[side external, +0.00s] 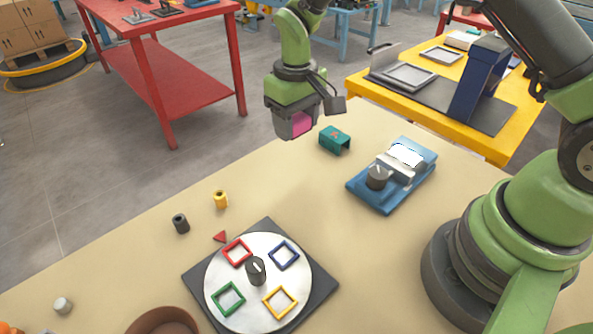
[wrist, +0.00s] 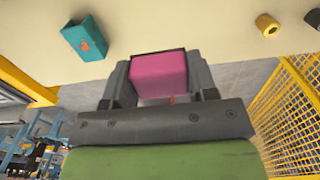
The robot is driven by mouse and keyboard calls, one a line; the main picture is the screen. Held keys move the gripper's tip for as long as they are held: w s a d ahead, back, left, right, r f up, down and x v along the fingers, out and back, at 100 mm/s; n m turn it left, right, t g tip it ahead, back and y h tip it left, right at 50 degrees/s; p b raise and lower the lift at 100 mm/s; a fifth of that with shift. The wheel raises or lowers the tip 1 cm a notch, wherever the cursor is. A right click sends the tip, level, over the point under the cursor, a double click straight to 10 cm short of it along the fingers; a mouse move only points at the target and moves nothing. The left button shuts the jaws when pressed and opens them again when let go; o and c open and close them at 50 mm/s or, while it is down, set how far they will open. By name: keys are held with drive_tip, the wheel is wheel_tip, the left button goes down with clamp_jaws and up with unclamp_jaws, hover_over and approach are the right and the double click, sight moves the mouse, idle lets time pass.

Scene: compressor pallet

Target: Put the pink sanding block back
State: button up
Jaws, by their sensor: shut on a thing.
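The pink sanding block (wrist: 159,74) is between the two fingers of my gripper (wrist: 160,82) in the wrist view. My gripper is shut on it. In the side external view my gripper (side external: 297,128) is in the air near the far edge of the beige table, with the pink block (side external: 301,123) showing at its fingers. A teal open-ended holder (side external: 334,139) with a small red mark stands on the table to the right of my gripper. The holder (wrist: 88,38) also shows at the upper left of the wrist view.
A blue device with a black knob (side external: 392,178) lies right of the holder. A dark square plate with a white disc (side external: 258,282) carries coloured frames. A yellow part (side external: 220,199), a black part (side external: 181,223) and a brown bowl (side external: 163,322) stand on the table. The table's far left is clear.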

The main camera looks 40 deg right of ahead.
sight(297, 171)
wheel_tip(297, 171, down, 10)
drive_tip(key=shift+r, duration=0.2)
idle(0.3)
drive_tip(key=shift+f, duration=0.65)
drive_tip(key=o, duration=1)
drive_tip(key=shift+c, duration=0.2)
drive_tip(key=shift+d, duration=0.1)
drive_tip(key=shift+c, duration=0.2)
